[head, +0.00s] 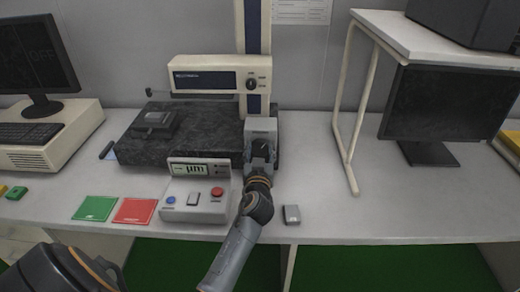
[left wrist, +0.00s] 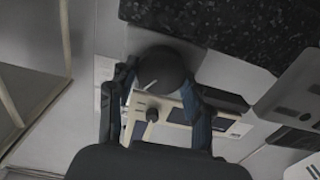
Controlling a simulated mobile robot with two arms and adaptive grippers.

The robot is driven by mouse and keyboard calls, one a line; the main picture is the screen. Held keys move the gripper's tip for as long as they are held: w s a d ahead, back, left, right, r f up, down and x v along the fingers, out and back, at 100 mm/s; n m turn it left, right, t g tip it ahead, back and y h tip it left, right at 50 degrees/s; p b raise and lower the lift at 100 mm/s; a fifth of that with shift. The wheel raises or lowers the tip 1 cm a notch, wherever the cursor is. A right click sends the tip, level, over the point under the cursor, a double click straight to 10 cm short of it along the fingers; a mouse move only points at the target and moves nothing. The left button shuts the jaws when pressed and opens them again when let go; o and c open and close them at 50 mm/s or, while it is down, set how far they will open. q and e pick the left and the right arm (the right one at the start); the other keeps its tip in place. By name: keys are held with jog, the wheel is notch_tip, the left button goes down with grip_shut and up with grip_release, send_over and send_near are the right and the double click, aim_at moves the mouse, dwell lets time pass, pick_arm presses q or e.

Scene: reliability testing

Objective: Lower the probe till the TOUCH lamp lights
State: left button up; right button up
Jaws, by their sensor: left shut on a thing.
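The measuring unit (head: 205,82), a cream box with a dark label and a small black knob (head: 251,84), sits on a blue and white column (head: 252,30). A small dark piece (head: 149,92) at the unit's left end may be the probe, above a dark block (head: 153,122) on the black granite plate (head: 205,122). My left gripper (head: 261,150) is at the plate's right side. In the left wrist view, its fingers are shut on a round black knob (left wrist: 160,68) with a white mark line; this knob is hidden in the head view. I cannot make out a TOUCH lamp.
A control box (head: 195,205) with a µm display (head: 200,168) and red and blue buttons stands left of my arm. Green (head: 95,208) and red (head: 135,210) cards lie beside it. A small grey box (head: 292,214) is right. A monitor (head: 435,105) stands under a shelf (head: 430,35).

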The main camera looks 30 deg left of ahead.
pick_arm(q)
jog(key=c, duration=0.3)
jog(key=shift+c, duration=0.2)
pick_arm(e)
jog(key=shift+w, duration=0.25)
pick_arm(q)
jog(key=shift+m, duration=0.3)
pick_arm(e)
jog(key=shift+w, duration=0.15)
pick_arm(q)
jog(key=m, duration=0.8)
jog(key=shift+w+d+p, duration=0.15)
jog(key=shift+p, duration=0.15)
jog(key=m+p, duration=0.1)
jog(key=m, duration=0.4)
jog(key=m+p, duration=0.2)
jog(key=m, duration=0.4)
jog(key=shift+f, duration=0.15)
pick_arm(e)
notch_tip(320, 180, up, 4)
jog(key=shift+a+f, duration=0.1)
jog(key=shift+f, duration=0.1)
pick_arm(q)
jog(key=shift+m, duration=0.3)
pick_arm(e)
jog(key=shift+a, duration=0.1)
jog(key=shift+a, duration=0.1)
